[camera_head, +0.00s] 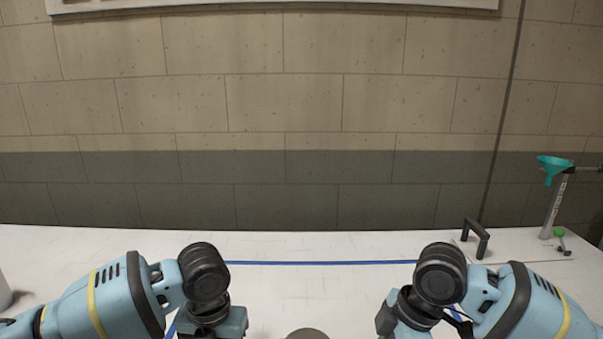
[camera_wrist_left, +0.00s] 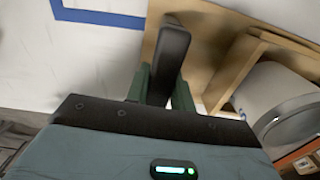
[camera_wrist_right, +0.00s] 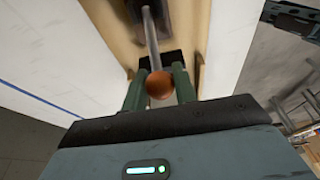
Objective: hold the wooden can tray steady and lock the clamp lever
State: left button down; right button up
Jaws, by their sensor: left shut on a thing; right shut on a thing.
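In the left wrist view the wooden can tray (camera_wrist_left: 243,66) shows as light wood, with a grey-white can (camera_wrist_left: 265,90) in it. My left gripper (camera_wrist_left: 160,88) is shut on a black upright handle (camera_wrist_left: 172,50) at the tray's edge. In the right wrist view my right gripper (camera_wrist_right: 160,85) is shut around the orange ball knob (camera_wrist_right: 160,84) of the clamp lever. The lever's grey rod (camera_wrist_right: 151,40) runs from the knob to a dark base on light wood. In the head view the tray, the lever and both fingertips are out of frame.
A white table (camera_head: 300,282) with a blue tape line (camera_head: 320,262) lies ahead, its middle mostly clear. A grey round top (camera_head: 307,334) shows at the bottom edge.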

jog(key=shift+d, duration=0.1)
dwell(0.3)
jog(key=shift+d+r, duration=0.25)
jog(key=shift+d, duration=0.25)
jog(key=shift+d+r, duration=0.25)
jog(key=shift+d, duration=0.4)
jog(key=shift+s+d+r, duration=0.1)
jog(key=shift+d+r, duration=0.2)
jog(key=shift+d, duration=0.5)
